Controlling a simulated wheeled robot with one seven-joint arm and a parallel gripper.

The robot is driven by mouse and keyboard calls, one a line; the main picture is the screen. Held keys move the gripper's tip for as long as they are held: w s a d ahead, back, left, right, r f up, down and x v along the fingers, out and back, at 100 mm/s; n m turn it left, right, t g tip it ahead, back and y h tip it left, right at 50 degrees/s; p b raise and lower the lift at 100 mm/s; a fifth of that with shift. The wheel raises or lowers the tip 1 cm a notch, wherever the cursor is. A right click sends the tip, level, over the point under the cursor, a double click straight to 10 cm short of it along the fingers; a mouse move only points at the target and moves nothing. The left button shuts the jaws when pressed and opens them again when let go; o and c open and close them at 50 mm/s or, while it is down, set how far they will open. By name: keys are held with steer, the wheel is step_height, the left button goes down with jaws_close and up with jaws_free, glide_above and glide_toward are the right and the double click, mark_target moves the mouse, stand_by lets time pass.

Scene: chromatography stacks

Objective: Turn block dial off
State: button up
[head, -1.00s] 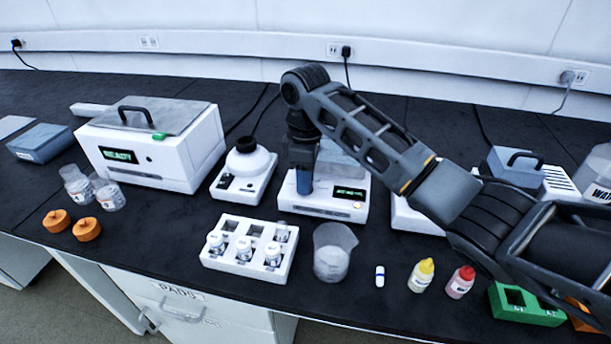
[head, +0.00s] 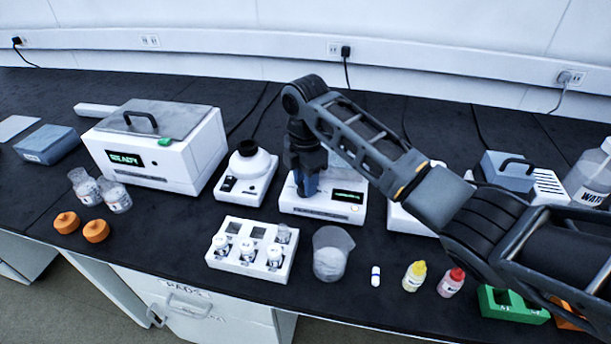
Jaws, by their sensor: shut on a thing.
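The white block unit (head: 330,212) stands mid-bench, with a lit green display (head: 348,196) on its front right. My gripper (head: 306,190) reaches down to the left part of its front. The fingers are shut at the spot where the dial would be. The dial itself is hidden behind the fingers, so its pointer setting cannot be seen. My wrist and arm also cover part of the unit's top.
A white vial rack (head: 250,270) and a beaker (head: 330,255) stand close in front. A small white device with a round top (head: 248,165) is just left. A large white box (head: 160,150) reading READY is further left. Bottles (head: 415,275) stand front right.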

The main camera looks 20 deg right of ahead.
steer(key=n+p, duration=0.1)
steer(key=n, duration=0.4)
steer(key=shift+n, duration=0.3)
steer(key=n, duration=0.5)
steer(key=shift+a, duration=0.1)
stand_by(0.3)
steer(key=o, duration=1)
steer(key=shift+o, duration=0.2)
steer(key=shift+r, duration=0.1)
step_height(320, 180, up, 8)
steer(key=shift+f, duration=0.2)
